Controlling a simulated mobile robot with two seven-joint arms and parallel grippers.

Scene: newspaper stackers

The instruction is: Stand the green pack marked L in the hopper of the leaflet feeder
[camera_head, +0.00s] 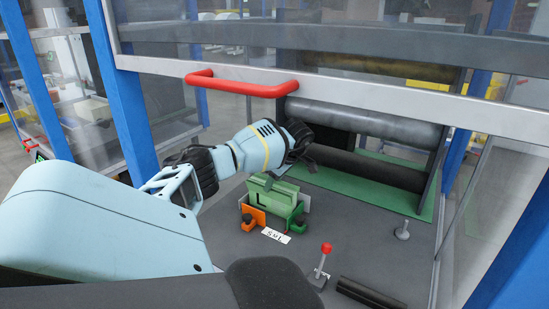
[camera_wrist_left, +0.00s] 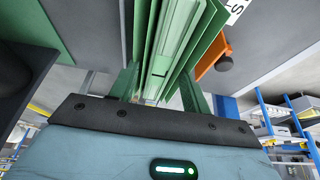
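The green pack (camera_head: 272,196) stands upright, its top rising between a small orange block (camera_head: 254,216) and a green one (camera_head: 294,221) on the grey deck. No L mark is readable on it. My left gripper (camera_head: 292,168) reaches in from the left, just above and behind the pack. In the left wrist view the light green pack (camera_wrist_left: 176,40) shows between the two fingers, which stand apart. Whether they press on it or leave a gap is unclear. My right gripper is not in view.
A red handle (camera_head: 240,84) on a raised clear guard hangs over the arm. Dark rollers (camera_head: 370,170) lie behind the pack, above a green strip (camera_head: 350,189). A red-knobbed lever (camera_head: 326,248) and a white label (camera_head: 275,236) are in front. Blue posts (camera_head: 128,100) frame the opening.

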